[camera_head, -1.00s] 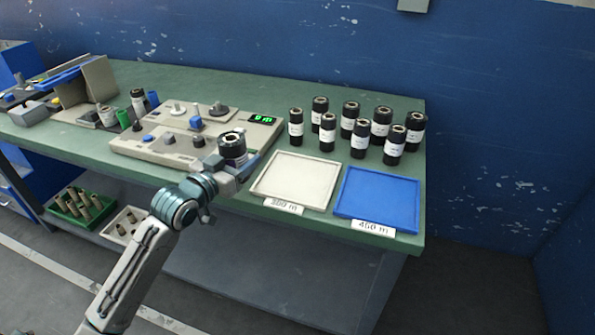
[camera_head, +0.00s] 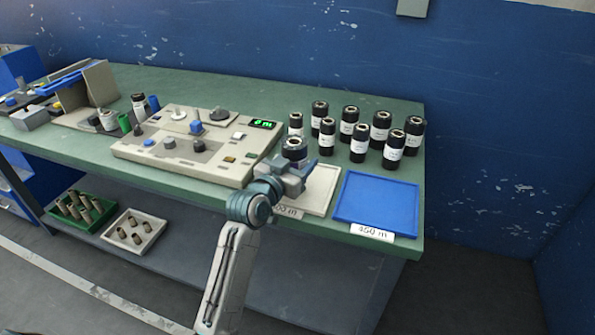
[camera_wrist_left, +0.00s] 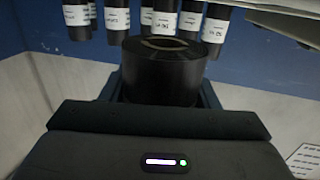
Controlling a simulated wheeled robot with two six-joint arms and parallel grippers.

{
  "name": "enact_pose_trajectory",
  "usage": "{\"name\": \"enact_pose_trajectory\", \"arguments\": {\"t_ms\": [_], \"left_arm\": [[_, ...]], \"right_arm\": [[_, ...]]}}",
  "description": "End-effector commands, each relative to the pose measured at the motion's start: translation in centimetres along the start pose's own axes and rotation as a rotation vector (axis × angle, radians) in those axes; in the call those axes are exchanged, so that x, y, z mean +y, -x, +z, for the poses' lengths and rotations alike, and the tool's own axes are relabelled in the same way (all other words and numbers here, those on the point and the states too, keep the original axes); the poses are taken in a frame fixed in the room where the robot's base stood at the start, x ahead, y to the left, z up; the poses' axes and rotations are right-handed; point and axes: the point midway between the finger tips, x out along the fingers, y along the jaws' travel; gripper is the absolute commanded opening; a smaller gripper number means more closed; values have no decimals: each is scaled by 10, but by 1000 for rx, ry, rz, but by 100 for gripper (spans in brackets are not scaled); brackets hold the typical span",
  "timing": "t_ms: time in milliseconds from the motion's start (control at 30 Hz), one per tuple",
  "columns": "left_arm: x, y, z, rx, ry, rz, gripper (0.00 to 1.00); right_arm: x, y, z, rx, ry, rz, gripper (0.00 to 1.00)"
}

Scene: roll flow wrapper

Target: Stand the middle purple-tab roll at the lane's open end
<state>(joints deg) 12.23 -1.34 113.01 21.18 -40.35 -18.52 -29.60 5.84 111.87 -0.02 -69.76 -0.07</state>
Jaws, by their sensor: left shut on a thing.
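My left gripper (camera_head: 296,164) is shut on a black roll (camera_head: 294,147) and holds it over the rear left of the cream tray (camera_head: 322,188). The held roll (camera_wrist_left: 160,78) also fills the middle of the left wrist view, between the jaws. Several black rolls with white labels (camera_head: 380,126) stand on the bench behind the trays. I cannot make out a purple tab on any roll, and no lane is clear to me. My right gripper is not in view.
A beige machine (camera_head: 195,145) with knobs and a green display stands left of my gripper. A blue tray (camera_head: 377,200), labelled 450 m and empty, lies right of the cream one. A green crate (camera_head: 80,208) and a pale crate (camera_head: 133,232) sit on the shelf below.

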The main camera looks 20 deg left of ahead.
Motion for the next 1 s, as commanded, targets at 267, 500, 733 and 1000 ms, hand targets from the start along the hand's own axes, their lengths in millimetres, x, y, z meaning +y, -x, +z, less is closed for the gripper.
{"name": "enact_pose_trajectory", "arguments": {"t_ms": [267, 500, 733, 1000], "left_arm": [[0, -1, 33, -2, 1, -1, 22], [0, -1, 33, 1, 0, -1, 22], [0, -1, 36, -1, 1, -1, 69], [0, -1, 36, -2, 1, -1, 77]], "right_arm": [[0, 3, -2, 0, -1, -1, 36], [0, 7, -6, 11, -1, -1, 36], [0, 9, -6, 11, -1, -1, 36], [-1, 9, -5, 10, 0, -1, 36]]}}
